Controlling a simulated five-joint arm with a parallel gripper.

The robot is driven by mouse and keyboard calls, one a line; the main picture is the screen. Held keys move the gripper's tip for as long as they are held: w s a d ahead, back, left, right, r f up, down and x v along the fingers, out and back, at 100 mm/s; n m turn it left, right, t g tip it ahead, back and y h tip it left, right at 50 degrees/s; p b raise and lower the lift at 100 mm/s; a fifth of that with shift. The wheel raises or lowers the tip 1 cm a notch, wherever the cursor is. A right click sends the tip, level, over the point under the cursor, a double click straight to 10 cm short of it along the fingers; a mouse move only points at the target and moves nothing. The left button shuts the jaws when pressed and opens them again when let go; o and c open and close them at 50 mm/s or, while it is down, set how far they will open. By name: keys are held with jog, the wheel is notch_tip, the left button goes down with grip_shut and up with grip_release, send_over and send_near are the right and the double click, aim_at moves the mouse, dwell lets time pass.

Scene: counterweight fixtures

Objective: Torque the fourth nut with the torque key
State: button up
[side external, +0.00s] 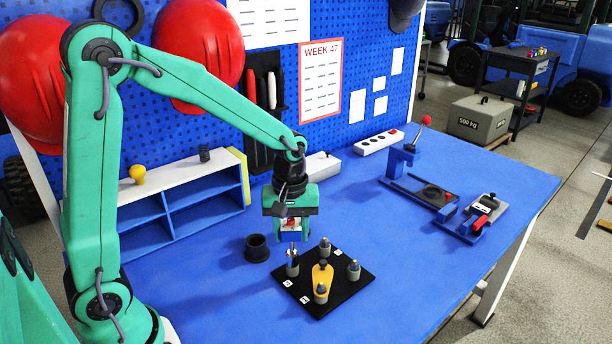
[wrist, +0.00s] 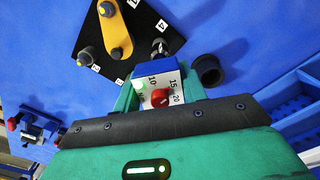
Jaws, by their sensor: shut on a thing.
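My gripper (side external: 291,224) is shut on the torque key (wrist: 160,88), a white-faced block with a blue edge, a red pointer and the numbers 10, 15 and 20. The key points down over the left-hand post (side external: 292,265) of the black plate (side external: 345,291). Its tip is at or just above that post; I cannot tell whether they touch. Several grey posts with nuts stand on the plate, and a yellow clamp piece (side external: 322,275) lies among them. In the wrist view, the key's end overlaps the post beside the "4" label (wrist: 162,24).
An open black cup (side external: 256,248) stands left of the plate. A blue and white shelf (side external: 190,200) is at the back left. Dark fixtures with red handles (side external: 425,190) sit at the right. The blue table (side external: 430,270) is clear between plate and fixtures.

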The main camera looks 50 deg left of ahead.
aim_at(291, 219)
jog(key=shift+r, duration=0.2)
jog(key=shift+r, duration=1.85)
jog(key=shift+r, duration=0.15)
jog(key=shift+r, duration=1.4)
